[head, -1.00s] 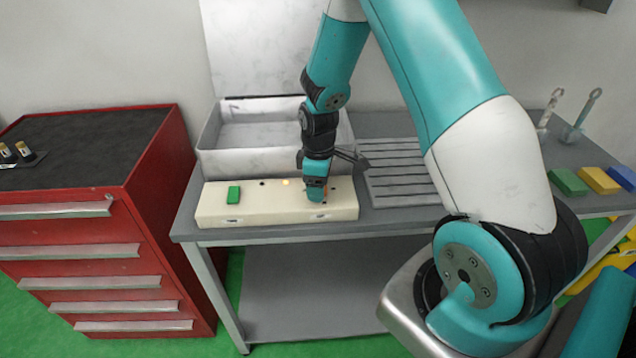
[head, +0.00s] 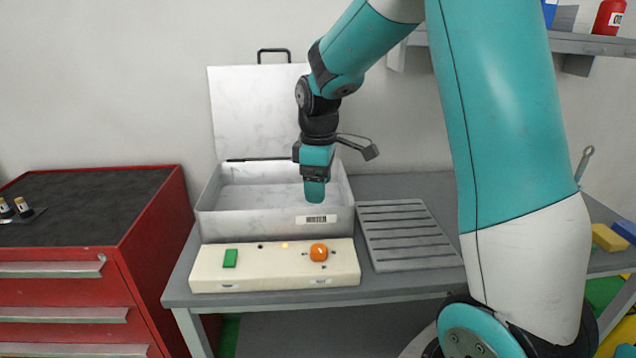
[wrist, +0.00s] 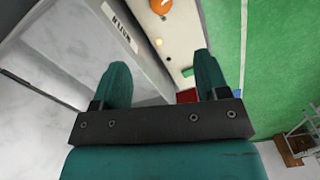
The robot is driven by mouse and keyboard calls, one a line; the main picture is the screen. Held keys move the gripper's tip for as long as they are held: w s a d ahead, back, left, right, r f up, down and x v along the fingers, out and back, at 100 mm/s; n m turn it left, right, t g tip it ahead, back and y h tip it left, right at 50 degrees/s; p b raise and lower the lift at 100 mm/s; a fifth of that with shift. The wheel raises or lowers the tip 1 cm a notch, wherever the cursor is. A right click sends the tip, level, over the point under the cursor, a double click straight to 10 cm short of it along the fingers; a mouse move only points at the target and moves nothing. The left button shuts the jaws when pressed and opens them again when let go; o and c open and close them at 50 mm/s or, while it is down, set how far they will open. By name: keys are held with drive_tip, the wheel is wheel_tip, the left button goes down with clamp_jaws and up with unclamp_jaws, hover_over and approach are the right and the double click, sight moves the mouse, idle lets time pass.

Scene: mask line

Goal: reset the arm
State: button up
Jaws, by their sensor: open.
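My gripper (head: 314,190) is open and empty. The cream control panel (head: 275,272) lies at the table's front edge, with an orange knob (head: 318,252), a green button (head: 230,258) and a small lit yellow lamp (head: 285,245). The orange knob also shows in the wrist view (wrist: 161,6).
The box's lid (head: 258,110) stands raised behind it. A grey slotted plate (head: 408,235) lies right of the box. A red drawer cabinet (head: 90,265) stands at the left. A wall shelf (head: 590,44) with a red bottle (head: 609,17) is at the upper right.

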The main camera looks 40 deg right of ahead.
drive_tip(key=shift+r, duration=0.35)
idle(0.3)
drive_tip(key=s+a+r+y, duration=0.2)
drive_tip(key=s+a, duration=0.9)
drive_tip(key=s+a+r+m+y, duration=0.1)
drive_tip(key=s+a+r+y, duration=0.1)
drive_tip(key=s+a, duration=0.9)
drive_tip(key=shift+s+a+r, duration=0.2)
drive_tip(key=shift+a+r, duration=0.1)
drive_tip(key=shift+r, duration=0.2)
